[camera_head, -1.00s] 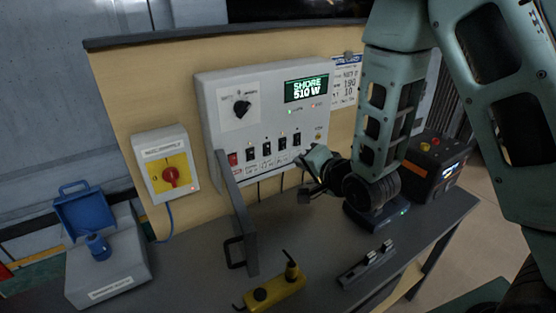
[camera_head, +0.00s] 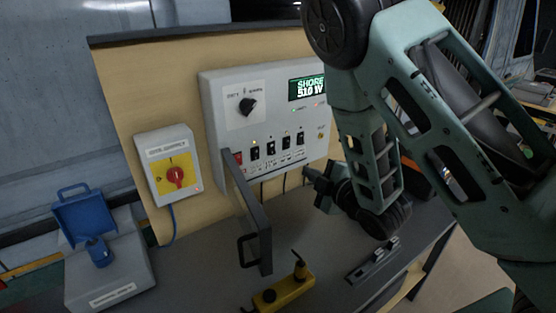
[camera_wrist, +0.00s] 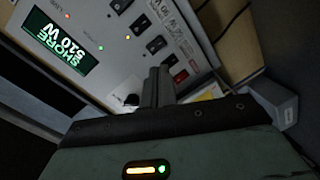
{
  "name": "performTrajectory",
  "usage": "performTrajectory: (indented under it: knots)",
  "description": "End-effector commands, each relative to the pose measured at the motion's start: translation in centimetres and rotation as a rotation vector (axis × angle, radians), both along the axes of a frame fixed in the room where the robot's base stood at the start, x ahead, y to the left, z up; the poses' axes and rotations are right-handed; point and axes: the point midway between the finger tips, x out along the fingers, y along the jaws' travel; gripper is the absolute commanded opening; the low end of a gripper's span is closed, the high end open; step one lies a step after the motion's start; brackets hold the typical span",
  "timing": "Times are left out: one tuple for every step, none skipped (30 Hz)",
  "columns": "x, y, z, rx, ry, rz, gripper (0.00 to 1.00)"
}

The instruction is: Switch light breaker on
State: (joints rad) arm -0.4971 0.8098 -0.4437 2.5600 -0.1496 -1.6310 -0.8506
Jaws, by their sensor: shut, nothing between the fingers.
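The white breaker panel (camera_head: 215,115) is fixed to the tan board. It has a row of black rocker switches (camera_head: 271,148) with a red switch (camera_head: 238,158) at the left end. The labels are too small to read, so I cannot tell which is the light breaker. In the wrist view the black switches (camera_wrist: 156,44) and the red switch (camera_wrist: 180,77) lie beyond the fingertips. My gripper (camera_head: 312,178) is shut and empty, below and right of the row, apparently clear of the panel. Its fingers also show in the wrist view (camera_wrist: 157,84).
The panel's grey cover (camera_head: 247,205) hangs open at its lower left. A yellow handheld control (camera_head: 279,294) and a grey bracket (camera_head: 372,262) lie on the bench. A blue-lidded socket box (camera_head: 110,280) stands far left.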

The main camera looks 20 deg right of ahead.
Motion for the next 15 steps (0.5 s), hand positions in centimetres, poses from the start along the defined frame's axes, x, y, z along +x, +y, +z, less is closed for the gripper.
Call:
performTrajectory:
  knots:
    - [-0.07,0.02,-0.29,-0.082,-0.030,0.020,0.00]
    - [-0.09,0.01,-0.30,-0.130,-0.049,0.031,0.00]
    - [-0.12,0.03,-0.31,-0.187,-0.073,0.044,0.00]
    - [-0.14,0.04,-0.31,-0.225,-0.088,0.052,0.00]
    - [-0.16,0.02,-0.34,-0.260,-0.102,0.060,0.00]
    - [-0.17,-0.01,-0.37,-0.299,-0.117,0.067,0.00]
    - [-0.18,-0.03,-0.37,-0.324,-0.127,0.072,0.00]
    - [-0.20,-0.03,-0.36,-0.345,-0.136,0.075,0.00]
    - [-0.21,-0.03,-0.34,-0.366,-0.145,0.080,0.00]
    - [-0.21,-0.02,-0.34,-0.379,-0.151,0.082,0.00]
    - [-0.21,-0.01,-0.34,-0.387,-0.154,0.084,0.00]
    - [-0.22,-0.01,-0.32,-0.396,-0.158,0.086,0.00]
    - [-0.22,-0.01,-0.32,-0.399,-0.159,0.087,0.00]
    - [-0.22,-0.02,-0.31,-0.401,-0.160,0.087,0.00]
    - [-0.22,-0.01,-0.31,-0.401,-0.160,0.087,0.00]
